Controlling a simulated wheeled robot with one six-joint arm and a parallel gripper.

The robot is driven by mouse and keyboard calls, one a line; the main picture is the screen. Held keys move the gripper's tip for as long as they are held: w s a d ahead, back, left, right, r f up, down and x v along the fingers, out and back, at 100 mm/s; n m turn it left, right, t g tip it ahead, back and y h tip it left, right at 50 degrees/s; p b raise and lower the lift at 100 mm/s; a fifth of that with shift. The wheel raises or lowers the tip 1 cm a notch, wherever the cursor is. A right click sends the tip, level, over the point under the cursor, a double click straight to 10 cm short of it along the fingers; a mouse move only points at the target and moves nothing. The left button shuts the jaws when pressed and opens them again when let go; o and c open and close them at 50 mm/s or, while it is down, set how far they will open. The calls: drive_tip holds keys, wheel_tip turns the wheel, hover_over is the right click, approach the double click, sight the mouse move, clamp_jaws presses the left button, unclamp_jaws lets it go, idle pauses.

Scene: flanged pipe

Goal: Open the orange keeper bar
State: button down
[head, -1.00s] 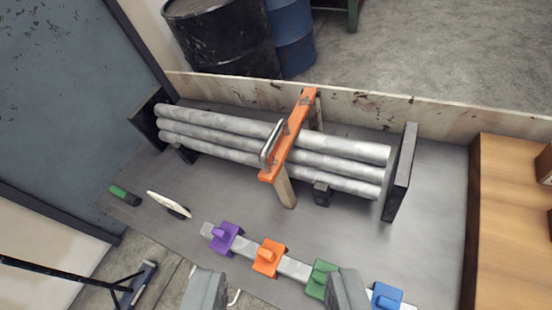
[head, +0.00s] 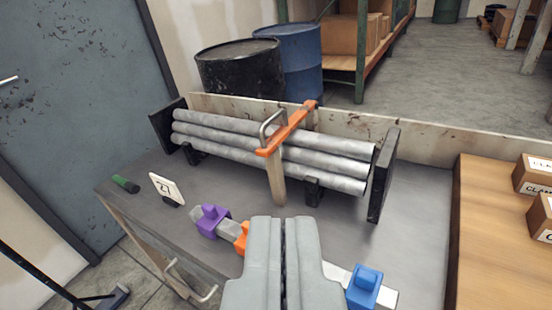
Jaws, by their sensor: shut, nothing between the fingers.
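The orange keeper bar (head: 295,121) lies across the top of several grey pipes (head: 330,159) in a rack. A metal loop handle (head: 271,127) stands up near its front end. The bar's front end is at a tan upright post (head: 276,180), and its far end is by the back board. My gripper (head: 284,220) is shut and empty at the bottom middle, in front of and below the bar, apart from it. It hides part of the rail with the coloured blocks.
Black end plates (head: 383,176) close the rack. A purple block (head: 212,220), an orange block (head: 242,238) and a blue block (head: 365,287) sit on the front rail. A white number sign (head: 166,188) and a green object (head: 125,184) are left. Boxes (head: 538,174) stand right. Drums stand behind.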

drive_tip(key=w+d+f+m+g, duration=0.3)
drive_tip(key=w+f+m+g, duration=0.2)
drive_tip(key=w+f+m, duration=0.3)
drive_tip(key=m+g+y, duration=0.4)
drive_tip(key=m+y, duration=0.8)
drive_tip(key=m, duration=0.3)
approach(275, 163)
drive_tip(key=s+d, duration=0.8)
drive_tip(key=x, duration=1.2)
drive_tip(key=r+x, duration=0.1)
drive_tip(key=x, duration=0.6)
drive_tip(key=shift+w+a+r, duration=0.1)
drive_tip(key=shift+w, duration=0.3)
drive_tip(key=shift+w+a+r+t, duration=0.2)
drive_tip(key=shift+t, duration=0.1)
drive_tip(key=shift+s+r, duration=0.1)
drive_tip(key=shift+r, duration=1.6)
drive_tip(key=shift+r, duration=0.1)
